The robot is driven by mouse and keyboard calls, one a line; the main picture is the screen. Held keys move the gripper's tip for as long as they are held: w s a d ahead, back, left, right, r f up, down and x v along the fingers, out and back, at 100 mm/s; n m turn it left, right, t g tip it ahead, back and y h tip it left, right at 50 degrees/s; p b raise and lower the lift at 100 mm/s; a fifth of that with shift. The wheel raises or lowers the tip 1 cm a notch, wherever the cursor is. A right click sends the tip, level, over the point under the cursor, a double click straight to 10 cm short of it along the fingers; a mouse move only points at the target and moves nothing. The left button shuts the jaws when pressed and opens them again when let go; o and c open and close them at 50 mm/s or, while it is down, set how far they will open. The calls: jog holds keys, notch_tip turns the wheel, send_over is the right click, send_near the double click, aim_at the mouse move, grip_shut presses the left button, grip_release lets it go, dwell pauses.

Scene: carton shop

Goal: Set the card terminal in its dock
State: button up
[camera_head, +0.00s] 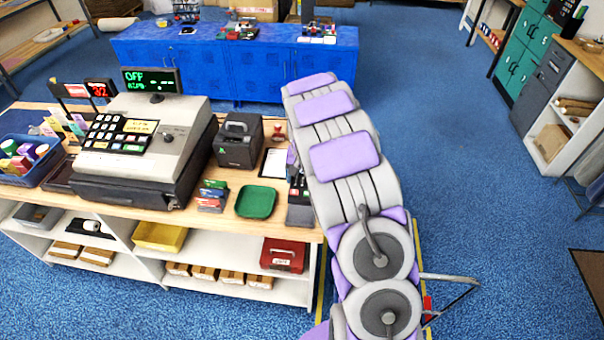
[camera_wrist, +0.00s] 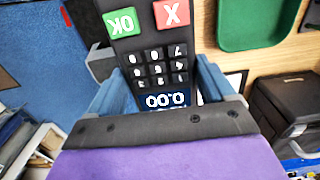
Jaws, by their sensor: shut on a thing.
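The card terminal (camera_wrist: 150,65) is black, with a green OK key, a red X key, number keys and a lit display. In the wrist view my gripper (camera_wrist: 158,80) is shut on it, with one blue finger on each side. In the head view the terminal (camera_head: 297,184) shows beside my arm at the counter's right end; my arm hides the gripper there. A dark grey block (camera_head: 300,215), seemingly the dock, is just below the terminal in that view. A grey part of it (camera_wrist: 101,63) seems to show beside the terminal in the wrist view. I cannot tell whether the terminal is seated.
A green tray (camera_head: 256,201), stacked cards (camera_head: 212,195), a clipboard (camera_head: 273,163) and a black printer (camera_head: 238,140) stand left of the terminal. The cash register (camera_head: 148,145) is farther left. The counter's right edge is close; blue floor (camera_head: 470,200) lies open beyond it.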

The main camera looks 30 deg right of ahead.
jog(key=shift+f+b, duration=0.85)
jog(key=shift+f, duration=3.2)
jog(key=shift+s+a, duration=0.1)
jog(key=shift+s, duration=0.1)
jog(key=o, duration=0.7)
jog(key=shift+o, duration=0.2)
notch_tip(320, 180, up, 17)
jog(key=shift+w+f+p, duration=0.15)
jog(key=shift+f+p, duration=0.05)
jog(key=shift+p, duration=0.45)
jog(key=shift+r, duration=0.35)
